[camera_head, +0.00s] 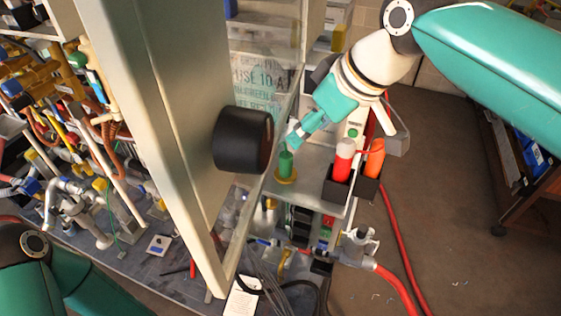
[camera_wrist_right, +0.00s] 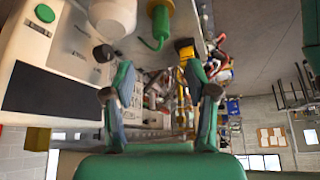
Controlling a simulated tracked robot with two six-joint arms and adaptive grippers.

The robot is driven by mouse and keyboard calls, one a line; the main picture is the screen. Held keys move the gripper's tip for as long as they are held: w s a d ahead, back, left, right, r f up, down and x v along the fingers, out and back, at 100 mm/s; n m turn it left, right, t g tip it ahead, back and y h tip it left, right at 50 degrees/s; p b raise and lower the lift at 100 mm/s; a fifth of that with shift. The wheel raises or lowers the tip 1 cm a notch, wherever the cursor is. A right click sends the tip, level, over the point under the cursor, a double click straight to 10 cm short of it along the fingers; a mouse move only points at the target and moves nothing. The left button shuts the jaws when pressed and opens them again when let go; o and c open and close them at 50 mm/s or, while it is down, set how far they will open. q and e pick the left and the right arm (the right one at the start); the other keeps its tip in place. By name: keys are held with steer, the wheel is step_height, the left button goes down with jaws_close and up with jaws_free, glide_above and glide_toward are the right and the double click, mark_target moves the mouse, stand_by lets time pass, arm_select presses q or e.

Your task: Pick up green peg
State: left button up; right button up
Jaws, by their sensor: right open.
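A green peg (camera_head: 286,163) stands upright in a round yellow base on a grey shelf in the head view. My right gripper (camera_head: 296,136) is just above the peg and close to it. Whether they touch is hard to tell. In the right wrist view its two fingers (camera_wrist_right: 161,108) are spread apart, with nothing held between them. A green cylinder (camera_wrist_right: 160,22) with a yellow collar and a thin green curl shows at the top there. I cannot tell if it is the peg. My left gripper is not in view; only part of my left arm shows at lower left.
A tall beige panel with a black knob (camera_head: 240,140) stands left of the peg. Right of the peg, a dark holder (camera_head: 350,187) carries a white-and-red cylinder (camera_head: 343,160) and an orange one (camera_head: 375,158). A red hose (camera_head: 392,250) runs over open floor at right.

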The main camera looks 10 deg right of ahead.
mark_target(289, 156)
steer(key=x, duration=0.6)
steer(key=shift+w+d+f, duration=0.1)
steer(key=shift+d+f, duration=0.1)
steer(key=shift+f, duration=0.25)
steer(key=shift+s+x, duration=0.15)
steer(key=shift+x, duration=1.2)
steer(key=shift+s+x, duration=0.2)
steer(key=shift+x, duration=1.15)
steer(key=shift+a+f, duration=0.1)
jaws_close()
